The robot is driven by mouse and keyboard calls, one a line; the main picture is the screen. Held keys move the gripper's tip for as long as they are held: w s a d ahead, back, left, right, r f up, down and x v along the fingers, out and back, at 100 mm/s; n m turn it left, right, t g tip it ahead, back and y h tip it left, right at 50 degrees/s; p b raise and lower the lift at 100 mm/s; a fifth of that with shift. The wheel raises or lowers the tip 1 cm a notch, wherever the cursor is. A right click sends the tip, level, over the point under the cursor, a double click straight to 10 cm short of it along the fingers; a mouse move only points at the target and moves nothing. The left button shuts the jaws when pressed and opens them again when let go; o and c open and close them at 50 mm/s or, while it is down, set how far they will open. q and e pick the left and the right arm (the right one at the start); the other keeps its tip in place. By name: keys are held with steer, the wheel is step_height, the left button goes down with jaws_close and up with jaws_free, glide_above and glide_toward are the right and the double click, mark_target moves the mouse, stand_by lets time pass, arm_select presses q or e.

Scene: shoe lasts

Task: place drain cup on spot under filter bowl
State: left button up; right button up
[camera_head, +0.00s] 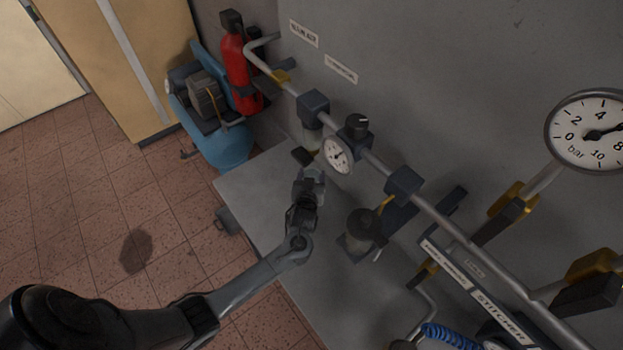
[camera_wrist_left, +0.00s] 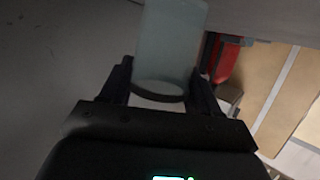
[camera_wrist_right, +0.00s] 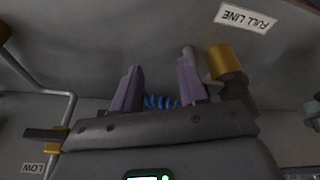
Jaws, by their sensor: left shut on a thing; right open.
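My left gripper (camera_head: 310,176) is low in front of the pipe run, just below the pale filter bowl (camera_head: 311,140) in the head view. In the left wrist view its fingers (camera_wrist_left: 162,90) are shut on a translucent grey-blue cup with a dark ring, which I take as the drain cup (camera_wrist_left: 170,45). In the head view the gripper mostly hides this cup. The spot under the bowl cannot be made out. My right gripper (camera_wrist_right: 155,90) is open and empty in the right wrist view; it is not in the head view.
A gauge (camera_head: 338,155) and regulator knob (camera_head: 357,123) sit right of the filter bowl. A grey cylinder (camera_head: 361,224) stands farther right. A red extinguisher (camera_head: 238,60) and blue compressor (camera_head: 222,145) are at left. The grey bench (camera_head: 262,185) has bare room at its left end.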

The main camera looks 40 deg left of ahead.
arm_select(q)
steer(key=shift+f, duration=0.55)
steer(key=o, duration=1.4)
